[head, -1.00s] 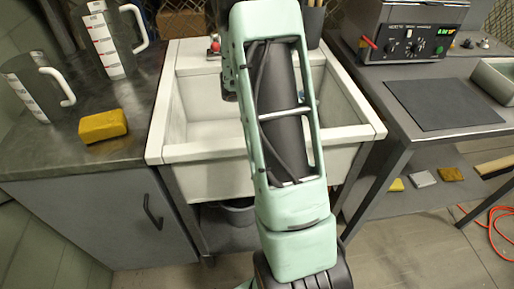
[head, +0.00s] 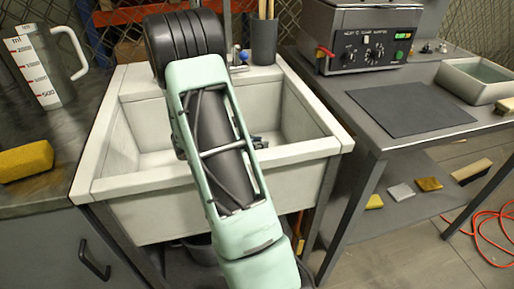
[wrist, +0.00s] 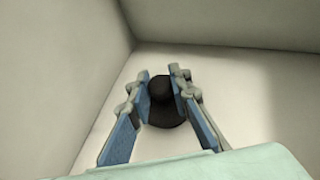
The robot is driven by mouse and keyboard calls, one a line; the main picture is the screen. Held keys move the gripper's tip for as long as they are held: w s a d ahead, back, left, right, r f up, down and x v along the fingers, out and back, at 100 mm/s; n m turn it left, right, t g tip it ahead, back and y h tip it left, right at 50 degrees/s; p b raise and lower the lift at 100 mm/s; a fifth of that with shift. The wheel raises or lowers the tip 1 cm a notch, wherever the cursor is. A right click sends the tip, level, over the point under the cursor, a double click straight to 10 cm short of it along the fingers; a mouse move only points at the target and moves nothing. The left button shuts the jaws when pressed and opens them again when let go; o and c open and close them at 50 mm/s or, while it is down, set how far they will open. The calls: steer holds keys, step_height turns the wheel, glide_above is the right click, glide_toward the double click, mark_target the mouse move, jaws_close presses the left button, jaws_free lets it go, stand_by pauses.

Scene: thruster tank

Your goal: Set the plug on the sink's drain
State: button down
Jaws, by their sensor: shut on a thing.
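The white sink (head: 308,152) stands in the middle of the head view, with my arm reaching over and into it. In the wrist view my gripper (wrist: 160,76) is inside the basin, its blue-padded fingers shut on the knob of the black plug (wrist: 162,115). The plug's wider round base shows below the knob, near a pale basin surface. I cannot tell whether it touches that surface. The drain does not show in either view; the plug and my arm may hide it. In the head view my arm hides the plug and most of my gripper.
Basin walls (wrist: 62,70) rise close around my gripper. A counter with a measuring jug (head: 45,70) and a yellow sponge (head: 25,162) is on the left. A grey bench with a control box (head: 360,35) and dark mat (head: 410,108) is on the right.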

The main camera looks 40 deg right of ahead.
steer(key=shift+f, duration=0.4)
steer(key=shift+f, duration=0.1)
steer(key=shift+f, duration=0.15)
steer(key=c, duration=1.8)
jaws_free()
steer(key=shift+o, duration=0.2)
steer(key=shift+r, duration=0.25)
steer(key=p+v, duration=0.3)
steer(key=v, duration=0.9)
